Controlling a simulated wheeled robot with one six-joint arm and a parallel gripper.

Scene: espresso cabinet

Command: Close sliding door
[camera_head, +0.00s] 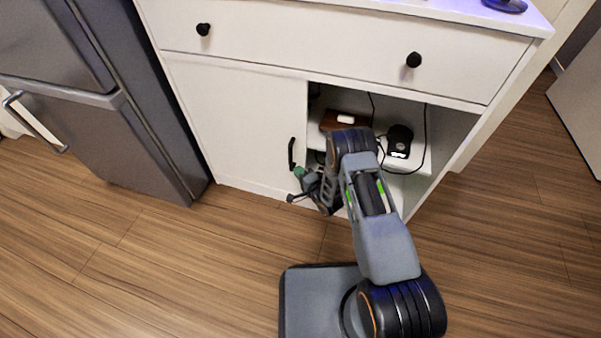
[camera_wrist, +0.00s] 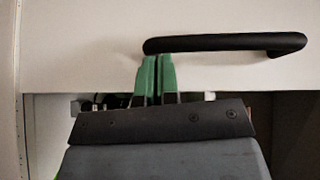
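The white sliding door (camera_head: 240,125) covers the left part of the lower cabinet, leaving the right part open. Its black bar handle (camera_head: 291,153) is upright near the door's right edge. In the wrist view the handle (camera_wrist: 225,43) lies across the top, against the white door (camera_wrist: 90,45). My gripper (camera_head: 301,174) is at the handle's lower end, slightly to its right. In the wrist view its green fingertips (camera_wrist: 157,66) are together, with only a thin dark line between them, beside one end of the handle. I cannot tell whether they touch it. Nothing shows between them.
The open compartment (camera_head: 440,135) holds a brown box (camera_head: 345,119), a black device (camera_head: 399,141) and cables. A drawer with two black knobs (camera_head: 203,29) is above. A grey fridge (camera_head: 95,95) stands at left. The wooden floor (camera_head: 150,270) in front is clear.

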